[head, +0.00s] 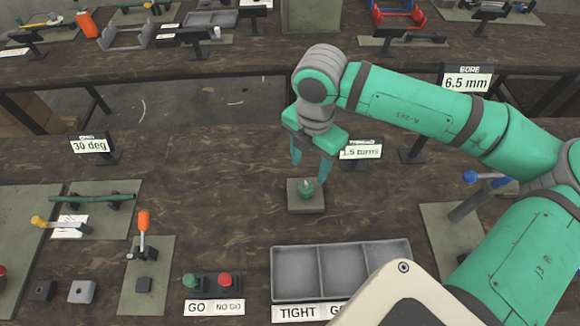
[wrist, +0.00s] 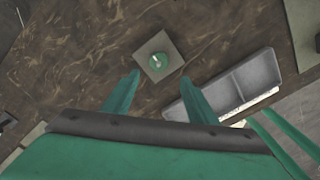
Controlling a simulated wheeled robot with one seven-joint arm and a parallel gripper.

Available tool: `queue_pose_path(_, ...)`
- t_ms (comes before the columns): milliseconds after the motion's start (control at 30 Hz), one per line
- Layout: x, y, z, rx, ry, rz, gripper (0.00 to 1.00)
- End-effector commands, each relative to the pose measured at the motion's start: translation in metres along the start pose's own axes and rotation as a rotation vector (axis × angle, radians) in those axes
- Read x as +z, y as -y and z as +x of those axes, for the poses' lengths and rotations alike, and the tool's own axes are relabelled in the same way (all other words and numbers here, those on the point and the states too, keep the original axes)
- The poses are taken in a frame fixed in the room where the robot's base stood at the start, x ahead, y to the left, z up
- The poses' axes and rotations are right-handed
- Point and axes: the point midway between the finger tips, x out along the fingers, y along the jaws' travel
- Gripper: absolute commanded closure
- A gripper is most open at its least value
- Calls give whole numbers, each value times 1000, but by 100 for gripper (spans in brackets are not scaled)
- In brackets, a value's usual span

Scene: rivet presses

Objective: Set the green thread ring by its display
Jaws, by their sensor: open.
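The green thread ring (head: 305,191) sits on a small square olive block (head: 306,206) on the dark wooden bench, with a pale vertical stub at its centre. It also shows in the wrist view (wrist: 159,64), on the same block. The thread display (head: 360,151) stands behind and to the right of it and reads "1.5 turns"; its left edge is partly covered by my gripper. My gripper (head: 310,168) is open and empty, above and slightly behind the ring. In the wrist view my two fingers (wrist: 158,92) are spread apart, and the ring lies beyond their tips.
A grey divided tray (head: 308,272) stands in front, to the right of green (head: 191,281) and red (head: 225,280) GO / NO GO knobs. A "30 deg" display (head: 89,146) stands left and a "6.5 mm" display (head: 467,82) right.

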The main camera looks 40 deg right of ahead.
Motion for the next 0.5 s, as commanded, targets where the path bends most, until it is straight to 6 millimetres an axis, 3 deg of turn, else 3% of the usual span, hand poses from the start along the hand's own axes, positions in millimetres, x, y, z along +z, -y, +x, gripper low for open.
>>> queue_pose_path(167, 2, 2, 12, -5, 3, 8, 47)
queue_pose_path(500, 2, 3, 70, -4, 1, 8, 47)
